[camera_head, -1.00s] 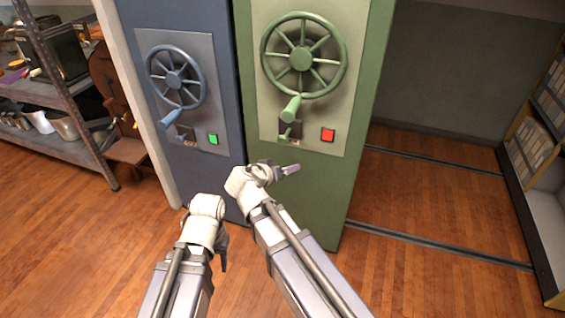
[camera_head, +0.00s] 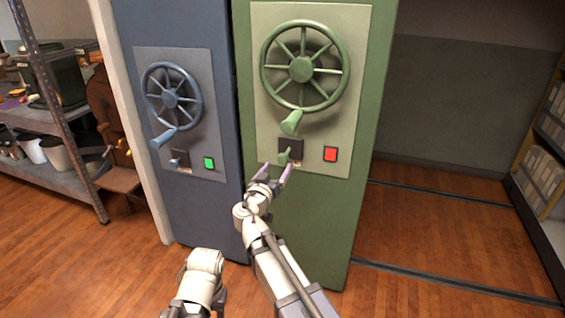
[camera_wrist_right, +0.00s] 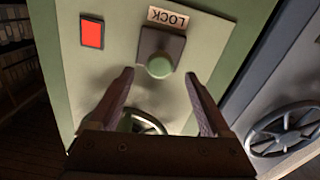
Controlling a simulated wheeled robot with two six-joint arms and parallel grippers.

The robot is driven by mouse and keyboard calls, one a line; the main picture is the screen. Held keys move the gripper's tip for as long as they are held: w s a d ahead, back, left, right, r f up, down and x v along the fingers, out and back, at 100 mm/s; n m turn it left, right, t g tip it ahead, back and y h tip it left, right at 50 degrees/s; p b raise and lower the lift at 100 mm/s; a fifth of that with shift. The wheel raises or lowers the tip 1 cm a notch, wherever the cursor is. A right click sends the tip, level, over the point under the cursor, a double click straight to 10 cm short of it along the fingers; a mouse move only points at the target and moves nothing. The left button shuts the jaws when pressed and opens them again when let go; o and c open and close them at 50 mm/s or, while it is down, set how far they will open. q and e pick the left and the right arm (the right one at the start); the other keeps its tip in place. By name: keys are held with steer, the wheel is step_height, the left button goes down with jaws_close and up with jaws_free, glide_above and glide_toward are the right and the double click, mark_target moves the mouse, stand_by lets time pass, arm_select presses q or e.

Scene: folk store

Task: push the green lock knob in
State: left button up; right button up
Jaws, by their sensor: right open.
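The green lock knob (camera_head: 284,156) stands out from a dark square plate on the pale panel of the green cabinet. In the right wrist view the round green knob (camera_wrist_right: 159,67) shows under a LOCK label, ahead of my fingers and between their lines. My right gripper (camera_head: 275,172) is open and empty, just below and in front of the knob; I cannot tell whether it touches. In the right wrist view its two fingers (camera_wrist_right: 158,88) stand apart. My left arm (camera_head: 200,278) shows at the bottom; its gripper's jaws cannot be made out.
A green handwheel (camera_head: 301,69) with a handle sits above the knob, and a red square (camera_head: 330,154) to its right. The blue cabinet (camera_head: 215,225) stands at left with its own wheel, knob and green square. Open floor with rails (camera_head: 440,235) lies at right.

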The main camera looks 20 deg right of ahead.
mark_target(282, 161)
steer(key=shift+x, duration=2.75)
jaws_close()
